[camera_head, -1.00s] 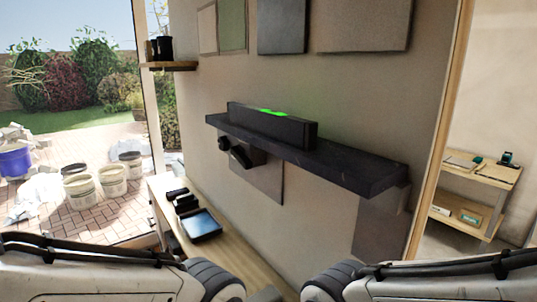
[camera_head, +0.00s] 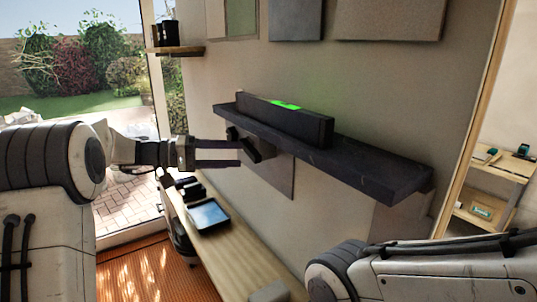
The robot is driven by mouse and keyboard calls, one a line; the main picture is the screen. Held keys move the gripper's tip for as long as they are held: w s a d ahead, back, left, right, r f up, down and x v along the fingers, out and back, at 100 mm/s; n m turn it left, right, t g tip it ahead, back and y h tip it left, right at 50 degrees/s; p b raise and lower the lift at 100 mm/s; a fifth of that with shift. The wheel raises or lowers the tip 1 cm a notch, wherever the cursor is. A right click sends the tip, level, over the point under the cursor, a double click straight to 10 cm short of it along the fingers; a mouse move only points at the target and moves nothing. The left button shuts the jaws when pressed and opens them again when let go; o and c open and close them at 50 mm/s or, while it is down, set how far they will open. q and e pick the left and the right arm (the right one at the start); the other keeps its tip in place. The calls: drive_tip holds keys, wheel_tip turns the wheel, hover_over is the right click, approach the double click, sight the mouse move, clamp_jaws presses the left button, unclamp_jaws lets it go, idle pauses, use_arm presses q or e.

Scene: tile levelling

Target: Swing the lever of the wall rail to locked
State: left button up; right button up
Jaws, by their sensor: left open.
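The wall rail (camera_head: 365,168) is a long dark ledge fixed along the wall. Under its left end is a dark, tilted bar (camera_head: 252,149) that looks like the lever, with a dark knob (camera_head: 232,132) beside it. My left gripper (camera_head: 240,154) is open, its two dark fingers pointing right at the bar. The fingertips overlap or nearly reach the bar in the picture; I cannot tell whether they touch it. The fingers hide part of it. A black box-shaped level (camera_head: 300,126) with green lights lies on the rail. My right gripper is out of view.
Below the rail, a wooden bench (camera_head: 235,250) holds a dark tray with a blue inside (camera_head: 208,215) and small black items. A small wooden shelf (camera_head: 175,49) is at upper left. A shelf unit (camera_head: 490,190) stands at right. Panels hang above.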

sight(259, 154)
use_arm(q)
drive_tip(key=p+x, duration=0.3)
drive_tip(key=x, duration=0.5)
drive_tip(key=shift+d+p, duration=0.35)
drive_tip(key=shift+p, duration=0.05)
drive_tip(key=shift+w+d+f, duration=0.1)
drive_tip(key=shift+d+f, duration=0.05)
drive_tip(key=shift+d, duration=0.25)
clamp_jaws()
idle(0.6)
